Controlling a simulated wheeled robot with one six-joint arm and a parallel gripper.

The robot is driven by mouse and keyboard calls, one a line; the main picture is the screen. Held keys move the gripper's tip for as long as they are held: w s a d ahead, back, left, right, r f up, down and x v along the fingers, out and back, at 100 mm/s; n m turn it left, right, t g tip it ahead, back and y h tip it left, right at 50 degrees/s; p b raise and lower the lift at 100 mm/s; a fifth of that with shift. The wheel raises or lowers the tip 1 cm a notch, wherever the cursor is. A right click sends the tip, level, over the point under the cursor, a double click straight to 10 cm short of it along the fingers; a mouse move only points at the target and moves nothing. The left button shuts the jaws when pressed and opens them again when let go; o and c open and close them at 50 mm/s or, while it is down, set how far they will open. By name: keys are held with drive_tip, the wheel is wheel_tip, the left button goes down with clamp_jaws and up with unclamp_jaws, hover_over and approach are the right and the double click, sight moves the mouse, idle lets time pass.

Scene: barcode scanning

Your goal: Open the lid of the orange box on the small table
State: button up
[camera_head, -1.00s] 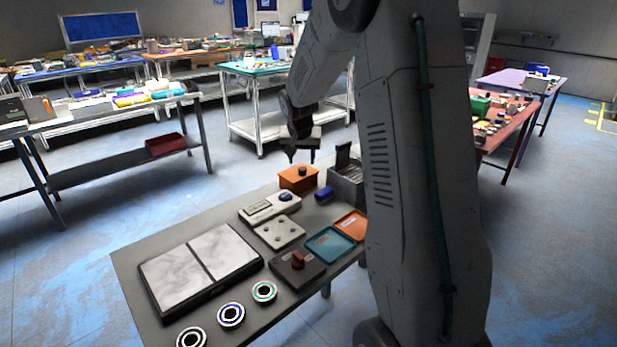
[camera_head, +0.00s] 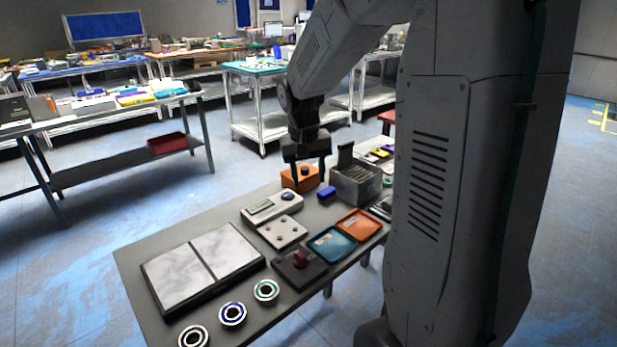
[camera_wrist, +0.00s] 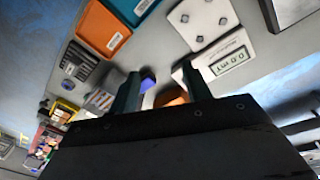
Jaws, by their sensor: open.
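The orange box (camera_head: 289,183) stands at the far end of the small table (camera_head: 135,262), with a dark round knob (camera_head: 304,170) on its top. My gripper (camera_head: 308,178) is open and hangs over the box, its fingers on either side of the knob in the head view. I cannot tell how far above the lid the fingertips are. In the wrist view the two fingers (camera_wrist: 160,90) are spread, and a part of the orange box (camera_wrist: 171,97) shows between them. The gripper body hides the rest of the box there. The lid looks shut.
A grey metal box with its lid raised (camera_head: 355,187) stands just right of the orange box. A white scale-like device (camera_head: 270,207), a teal tray (camera_head: 333,243) and an orange tray (camera_head: 360,223) lie nearer.

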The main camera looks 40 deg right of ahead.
drive_tip(key=shift+s+a+r, duration=0.2)
drive_tip(key=shift+s+a, duration=0.3)
drive_tip(key=shift+s, duration=0.05)
drive_tip(key=shift+s+a+r, duration=0.2)
drive_tip(key=shift+s+a, duration=0.25)
drive_tip(key=shift+s, duration=0.1)
drive_tip(key=s+a+r+n, duration=0.2)
drive_tip(key=s+a+r, duration=0.1)
drive_tip(key=s+a, duration=0.4)
drive_tip(key=s+a+r+n+t+y, duration=0.1)
drive_tip(key=s+a+r+n, duration=0.2)
drive_tip(key=s+a, duration=0.5)
drive_tip(key=s, duration=0.6)
drive_tip(key=shift+a+n, duration=0.2)
drive_tip(key=shift+n, duration=0.1)
